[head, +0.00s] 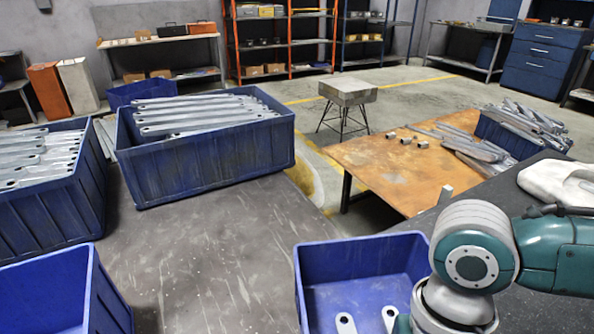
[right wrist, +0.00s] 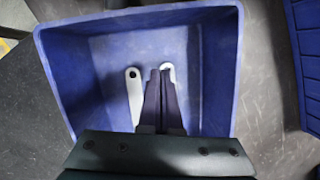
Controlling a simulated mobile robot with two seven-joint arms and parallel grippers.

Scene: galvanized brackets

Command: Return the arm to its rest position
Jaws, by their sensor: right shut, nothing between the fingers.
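My right arm (head: 480,258) reaches in from the right in the head view, over the near blue bin (head: 362,260). My right gripper (right wrist: 160,72) shows in the right wrist view, its dark fingers together and empty, above the inside of that bin (right wrist: 75,65). Two galvanized brackets lie in the bin. One bracket (right wrist: 134,95) is left of the fingers; the other (right wrist: 168,68) is partly hidden behind them. Their holed ends also show in the head view, a left one (head: 346,323) and a right one (head: 389,316). My left gripper is not in view.
Blue bins of stacked brackets stand on the dark table, one at the back (head: 205,160) and one at left (head: 45,210). Another blue bin (head: 60,290) is at the near left. A rusty table (head: 385,170) stands beyond. The dark tabletop (head: 215,255) is clear in the middle.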

